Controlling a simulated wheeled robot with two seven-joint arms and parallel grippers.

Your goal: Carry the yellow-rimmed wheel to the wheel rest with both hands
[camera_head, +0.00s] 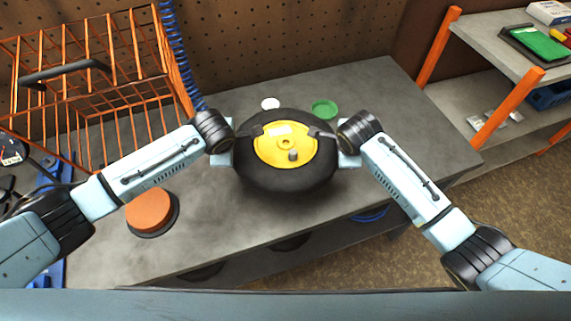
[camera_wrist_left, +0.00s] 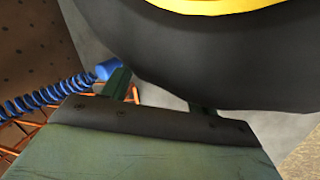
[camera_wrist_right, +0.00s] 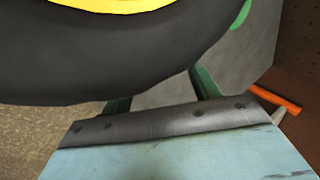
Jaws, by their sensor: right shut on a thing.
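The yellow-rimmed wheel (camera_head: 287,182) has a thick black tyre and lies roughly flat over the grey workbench, its yellow face up. My left gripper (camera_head: 234,157) is at its left side and my right gripper (camera_head: 341,158) at its right side. The tyre also fills the top of the left wrist view (camera_wrist_left: 200,60) and the right wrist view (camera_wrist_right: 110,65). My right gripper is shut on the wheel. The left fingers reach behind the tyre edge, and their hold is hidden. I cannot make out a wheel rest; the bench under the wheel is hidden.
An orange disc on a dark base (camera_head: 150,211) sits on the workbench (camera_head: 385,110) at left front. A green dish (camera_head: 324,109) and a white disc (camera_head: 270,104) are behind the wheel. An orange wire basket (camera_head: 80,75) stands back left. Orange-legged shelves (camera_head: 480,55) are at right.

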